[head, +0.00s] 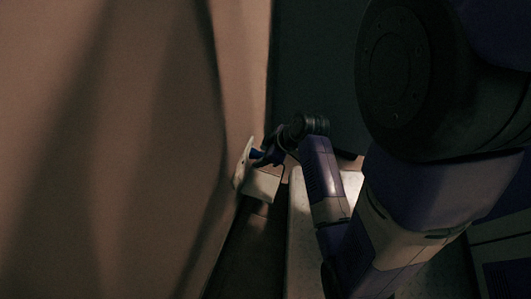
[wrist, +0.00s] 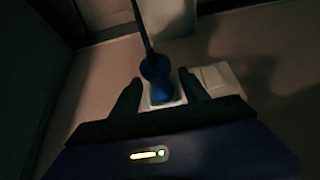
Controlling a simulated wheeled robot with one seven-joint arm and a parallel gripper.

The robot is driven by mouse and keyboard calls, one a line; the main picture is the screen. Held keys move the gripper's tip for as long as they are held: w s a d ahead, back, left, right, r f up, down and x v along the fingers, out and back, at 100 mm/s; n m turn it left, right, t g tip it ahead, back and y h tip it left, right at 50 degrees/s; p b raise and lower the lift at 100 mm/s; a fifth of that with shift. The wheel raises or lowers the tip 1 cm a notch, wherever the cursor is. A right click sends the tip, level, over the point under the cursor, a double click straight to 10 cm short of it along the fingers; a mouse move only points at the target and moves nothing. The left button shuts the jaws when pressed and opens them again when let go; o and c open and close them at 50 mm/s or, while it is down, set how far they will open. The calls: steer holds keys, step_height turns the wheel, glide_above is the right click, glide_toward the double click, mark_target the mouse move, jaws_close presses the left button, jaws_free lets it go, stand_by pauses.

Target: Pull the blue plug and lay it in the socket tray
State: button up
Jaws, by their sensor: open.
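The blue plug (wrist: 158,78) is in the white wall socket (wrist: 181,99), between the two fingers of my gripper (wrist: 160,92) in the wrist view. A dark cord runs up from the plug. The fingers stand open on either side of it, with a gap showing. In the head view the plug (head: 257,155) is small and dark blue at the wall, and my gripper (head: 268,156) is around or just beside it. A pale box-like tray (head: 261,184) is on the wall just below the plug; its inside is hidden. It also shows in the wrist view (wrist: 165,17).
The tan wall (head: 120,150) fills the left of the head view. A white plate (wrist: 217,79) is beside the socket in the wrist view. A pale surface (head: 301,235) lies below my arm. The scene is dim, with deep shadows.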

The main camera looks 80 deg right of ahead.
jaws_close()
steer(key=shift+s+a+p, duration=0.15)
steer(key=shift+s+p, duration=0.15)
steer(key=shift+s, duration=0.35)
steer(key=shift+s+a, duration=0.1)
steer(key=shift+s, duration=0.25)
steer(key=shift+s+a+p, duration=0.15)
steer(key=shift+s+p, duration=0.15)
steer(key=shift+s, duration=0.3)
steer(key=shift+s+a, duration=0.1)
steer(key=shift+s, duration=0.25)
steer(key=shift+s+a, duration=0.1)
steer(key=shift+s, duration=0.4)
